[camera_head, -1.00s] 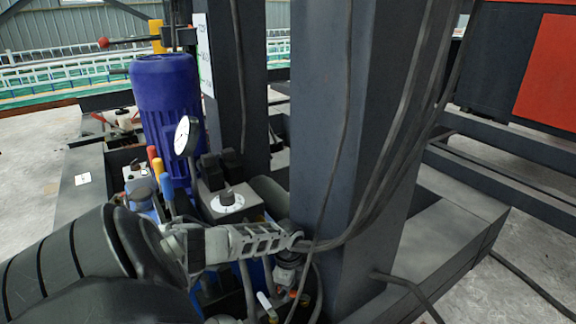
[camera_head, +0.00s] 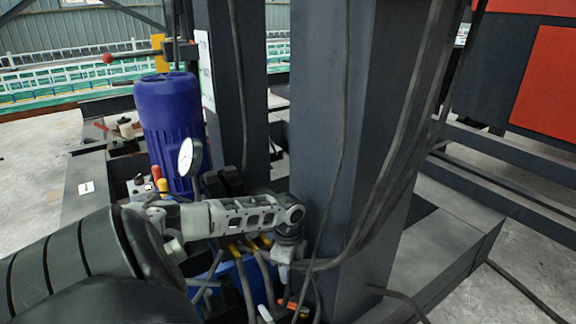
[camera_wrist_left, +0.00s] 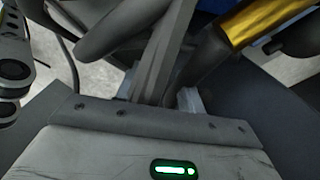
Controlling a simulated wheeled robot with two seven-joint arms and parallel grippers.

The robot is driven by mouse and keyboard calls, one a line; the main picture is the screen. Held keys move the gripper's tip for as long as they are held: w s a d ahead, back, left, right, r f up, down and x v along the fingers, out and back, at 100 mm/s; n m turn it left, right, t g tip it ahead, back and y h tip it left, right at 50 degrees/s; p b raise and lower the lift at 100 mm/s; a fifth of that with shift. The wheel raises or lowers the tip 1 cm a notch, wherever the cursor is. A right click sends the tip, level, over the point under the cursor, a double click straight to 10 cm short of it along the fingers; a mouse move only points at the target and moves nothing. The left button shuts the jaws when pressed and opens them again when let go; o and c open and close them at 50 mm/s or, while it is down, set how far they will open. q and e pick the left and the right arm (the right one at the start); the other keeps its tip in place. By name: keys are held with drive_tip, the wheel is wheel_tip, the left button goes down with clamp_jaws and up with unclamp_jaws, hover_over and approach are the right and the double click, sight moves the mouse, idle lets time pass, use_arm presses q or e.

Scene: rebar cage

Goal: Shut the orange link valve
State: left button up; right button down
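A small orange-red piece (camera_head: 293,305) shows low among hoses near the foot of the thick column in the head view; I cannot tell for certain whether it is the orange link valve. My left gripper (camera_head: 287,248) reaches in from the left, its grey linkage stretched across the pump unit and its tip end above and apart from that piece. In the left wrist view, its grey body with a green light shows at the bottom, with a dark hose and yellow part (camera_wrist_left: 262,20) beyond. Its finger gap is not clear. My right gripper is not in view.
A thick dark column (camera_head: 330,130) with hanging cables stands close to the right of the gripper. A blue motor (camera_head: 170,120), a round gauge (camera_head: 188,157) and red and yellow levers (camera_head: 162,186) stand behind my arm. Yellow-ended hoses lie below it. Open floor shows far right.

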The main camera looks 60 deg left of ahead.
use_arm(q)
drive_tip(key=shift+r, duration=1.15)
